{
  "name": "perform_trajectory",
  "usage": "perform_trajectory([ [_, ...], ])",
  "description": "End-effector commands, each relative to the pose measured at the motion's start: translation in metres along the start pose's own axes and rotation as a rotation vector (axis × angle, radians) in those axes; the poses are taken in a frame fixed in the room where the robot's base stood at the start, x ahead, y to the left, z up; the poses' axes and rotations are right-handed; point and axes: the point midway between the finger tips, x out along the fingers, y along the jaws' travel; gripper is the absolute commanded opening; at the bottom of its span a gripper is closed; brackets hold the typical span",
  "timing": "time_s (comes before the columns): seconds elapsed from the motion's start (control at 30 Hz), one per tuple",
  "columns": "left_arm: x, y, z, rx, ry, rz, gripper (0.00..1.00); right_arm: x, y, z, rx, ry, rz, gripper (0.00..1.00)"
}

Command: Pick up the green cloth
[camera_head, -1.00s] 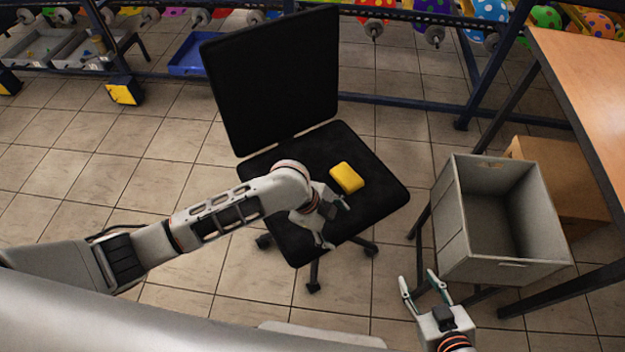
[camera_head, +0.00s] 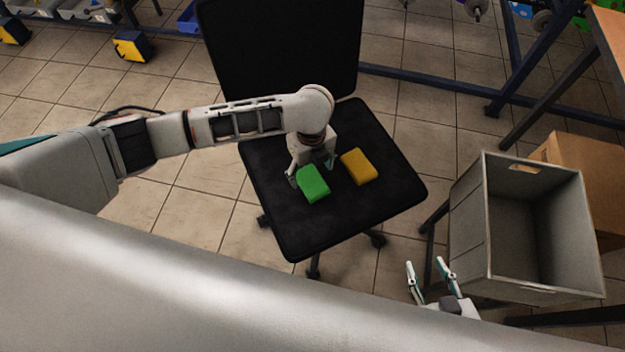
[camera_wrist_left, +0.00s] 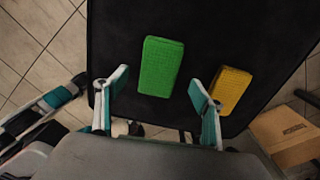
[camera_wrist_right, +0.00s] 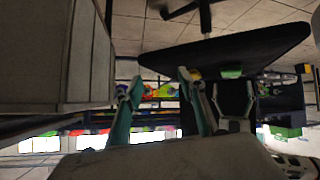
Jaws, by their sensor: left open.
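The green cloth (camera_head: 313,183) is a small folded block lying on the black seat of the office chair. In the left wrist view the green cloth (camera_wrist_left: 161,67) lies ahead of and between the two fingers. My left gripper (camera_head: 311,172) is open above the seat, with its fingertips close to the cloth; I cannot tell if they touch it. The left wrist view shows the left gripper (camera_wrist_left: 160,84) empty. My right gripper (camera_head: 430,272) is open and empty in front of the grey crate, away from the chair.
A yellow cloth (camera_head: 358,166) lies on the chair seat (camera_head: 372,203), just right of the green one. A grey crate (camera_head: 520,292) stands to the right, with a cardboard box (camera_head: 590,170) behind it. The chair's backrest (camera_head: 278,50) rises behind the seat.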

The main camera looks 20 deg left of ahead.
Motion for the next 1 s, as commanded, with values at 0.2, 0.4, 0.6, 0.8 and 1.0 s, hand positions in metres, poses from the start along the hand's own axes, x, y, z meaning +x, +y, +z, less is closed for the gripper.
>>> perform_trajectory([
  [0.2,0.041,0.005,-0.005,-0.001,0.010,0.009,0.68,0.004,-0.008,0.009,0.004,-0.009,-0.017,0.40],
  [0.4,0.043,0.002,-0.002,-0.001,0.001,0.000,0.68,0.007,-0.001,-0.011,-0.008,0.028,-0.009,0.40],
  [0.6,0.041,0.001,-0.002,-0.001,0.000,-0.001,0.45,0.007,0.000,-0.012,-0.008,0.030,-0.008,0.40],
  [0.8,0.042,0.001,-0.002,-0.001,0.001,-0.001,0.30,0.006,-0.001,-0.007,-0.006,0.022,-0.010,0.40],
  [1.0,0.041,0.002,-0.002,-0.001,0.001,-0.001,0.30,0.006,-0.001,-0.007,-0.006,0.022,-0.009,0.40],
])
